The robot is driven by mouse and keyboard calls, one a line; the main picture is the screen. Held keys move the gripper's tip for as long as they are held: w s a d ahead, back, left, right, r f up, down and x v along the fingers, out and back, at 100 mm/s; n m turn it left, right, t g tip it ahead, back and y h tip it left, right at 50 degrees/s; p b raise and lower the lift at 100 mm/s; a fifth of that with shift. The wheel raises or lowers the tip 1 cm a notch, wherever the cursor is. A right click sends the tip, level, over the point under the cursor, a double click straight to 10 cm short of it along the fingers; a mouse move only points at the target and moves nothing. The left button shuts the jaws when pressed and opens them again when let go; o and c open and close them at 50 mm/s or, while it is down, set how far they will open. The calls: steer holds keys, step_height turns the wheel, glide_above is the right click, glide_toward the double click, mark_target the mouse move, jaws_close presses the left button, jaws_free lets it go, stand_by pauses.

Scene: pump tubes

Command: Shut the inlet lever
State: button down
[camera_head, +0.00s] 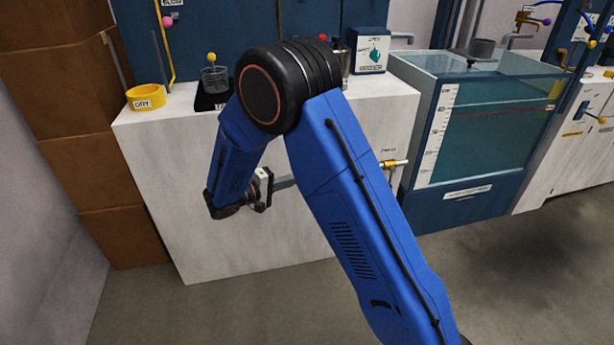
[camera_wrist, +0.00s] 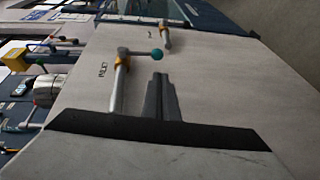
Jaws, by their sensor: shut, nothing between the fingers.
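The inlet lever shows in the wrist view as a grey handle ending in a teal ball (camera_wrist: 157,54). It extends to the right from an orange-collared valve on a grey pipe (camera_wrist: 118,88). A small dark label, too small to read surely, is left of the pipe. My gripper (camera_wrist: 158,78) is shut and empty, its fingertips just below the ball in the picture; I cannot tell whether they touch it. In the head view my gripper (camera_head: 284,183) points right in front of the white cabinet, partly hidden by my arm. The inlet lever is hidden there.
A second valve (camera_wrist: 165,37) with an orange collar is farther along the white cabinet; it also shows in the head view (camera_head: 393,164). A water tank (camera_head: 488,115) stands to the right. A yellow DRY ring (camera_head: 146,97) is on the cabinet (camera_head: 160,190). The floor in front is clear.

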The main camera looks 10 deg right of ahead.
steer(key=shift+v, duration=0.85)
steer(key=s+d+r+m+g+y, duration=0.1)
steer(key=s+d+r+g+y, duration=0.3)
steer(key=s+d, duration=0.45)
steer(key=s+d+r+m+g+y, duration=0.25)
steer(key=s+d+r, duration=0.35)
steer(key=s+d, duration=0.3)
steer(key=s+a+r+t+y, duration=0.1)
steer(key=s+y, duration=0.3)
steer(key=s, duration=0.6)
steer(key=s+a+r+t+y, duration=0.2)
steer(key=s+t+y, duration=0.2)
steer(key=s, duration=0.6)
steer(key=shift+s+r+y, duration=0.2)
steer(key=shift+s+y, duration=0.2)
steer(key=shift+y, duration=0.05)
steer(key=shift+r+t, duration=0.1)
steer(key=shift+t, duration=0.15)
